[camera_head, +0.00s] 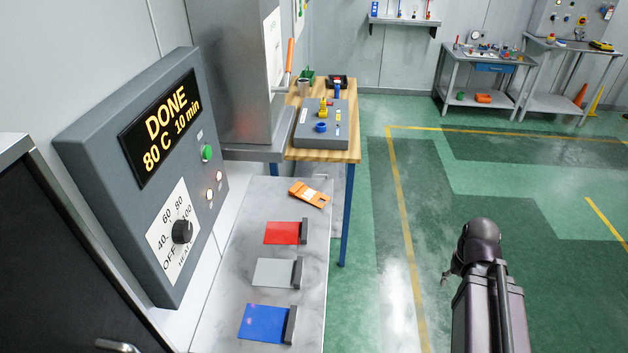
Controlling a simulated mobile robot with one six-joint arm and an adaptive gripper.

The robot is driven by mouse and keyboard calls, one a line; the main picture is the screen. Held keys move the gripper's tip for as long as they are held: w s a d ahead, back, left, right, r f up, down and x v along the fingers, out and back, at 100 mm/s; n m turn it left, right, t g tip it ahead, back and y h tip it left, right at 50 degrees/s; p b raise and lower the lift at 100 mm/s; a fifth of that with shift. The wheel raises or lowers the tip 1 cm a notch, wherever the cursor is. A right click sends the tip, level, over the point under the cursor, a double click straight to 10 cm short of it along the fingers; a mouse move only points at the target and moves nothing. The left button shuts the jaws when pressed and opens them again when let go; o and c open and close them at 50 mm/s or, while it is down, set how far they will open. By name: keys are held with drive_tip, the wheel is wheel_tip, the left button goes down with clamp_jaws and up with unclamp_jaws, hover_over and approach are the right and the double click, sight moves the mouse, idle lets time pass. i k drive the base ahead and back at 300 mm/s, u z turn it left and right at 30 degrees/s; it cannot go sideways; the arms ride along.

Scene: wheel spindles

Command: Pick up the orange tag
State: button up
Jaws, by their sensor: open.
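The orange tag (309,195) lies flat on the grey bench top (318,186), at its far end beyond a red plate. It is a small orange piece with a paler mark on it, turned at an angle. My arm reaches in from the bottom right, over the green floor. Only a small dark part of my gripper (446,277) shows at the left side of the arm, open and well apart from the tag. The rest of my gripper is hidden behind the arm.
Red (283,233), grey (273,272) and blue (263,322) plates with dark end blocks lie in a row on the bench. A control box (110,160) reading "DONE 80 C 10 min" stands left. A wooden table (345,157) stands behind. Open floor lies right.

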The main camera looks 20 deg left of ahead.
sight(309, 195)
drive_tip(key=u, duration=0.05)
drive_tip(key=i, duration=1.45)
drive_tip(key=u, duration=0.55)
